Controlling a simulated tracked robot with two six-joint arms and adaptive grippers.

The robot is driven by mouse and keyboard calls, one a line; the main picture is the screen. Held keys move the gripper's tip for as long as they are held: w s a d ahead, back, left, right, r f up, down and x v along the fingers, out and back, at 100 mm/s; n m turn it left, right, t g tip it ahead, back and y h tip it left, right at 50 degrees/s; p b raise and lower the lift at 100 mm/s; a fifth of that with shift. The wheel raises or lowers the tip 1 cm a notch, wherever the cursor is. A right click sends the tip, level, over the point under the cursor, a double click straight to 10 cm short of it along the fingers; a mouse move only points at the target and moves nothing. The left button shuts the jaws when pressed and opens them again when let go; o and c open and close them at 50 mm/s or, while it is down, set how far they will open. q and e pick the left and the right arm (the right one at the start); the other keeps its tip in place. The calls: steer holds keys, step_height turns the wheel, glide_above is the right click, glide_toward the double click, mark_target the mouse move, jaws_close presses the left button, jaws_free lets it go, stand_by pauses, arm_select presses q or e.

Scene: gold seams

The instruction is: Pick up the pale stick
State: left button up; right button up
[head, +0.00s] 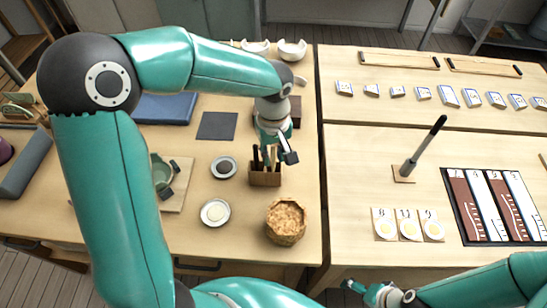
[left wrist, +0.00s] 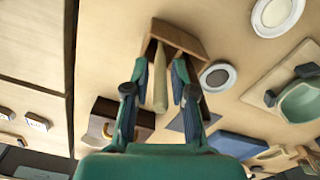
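The pale stick (left wrist: 160,85) stands in a small wooden holder (left wrist: 181,39), which also shows in the head view (head: 265,179). My left gripper (head: 278,156) is over the holder. In the left wrist view my left gripper (left wrist: 160,70) has its fingers apart, one on each side of the pale stick, with gaps between them and it. In the head view dark sticks (head: 256,159) show in the holder, and the gripper partly covers its top. My right gripper (head: 362,288) is low at the bottom edge, and its opening is unclear.
A dark upright rod (head: 426,143) stands on the right table.

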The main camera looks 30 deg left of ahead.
arm_select(q)
steer(key=shift+f, duration=0.6)
jaws_close()
steer(key=shift+r, duration=0.1)
step_height(320, 180, up, 20)
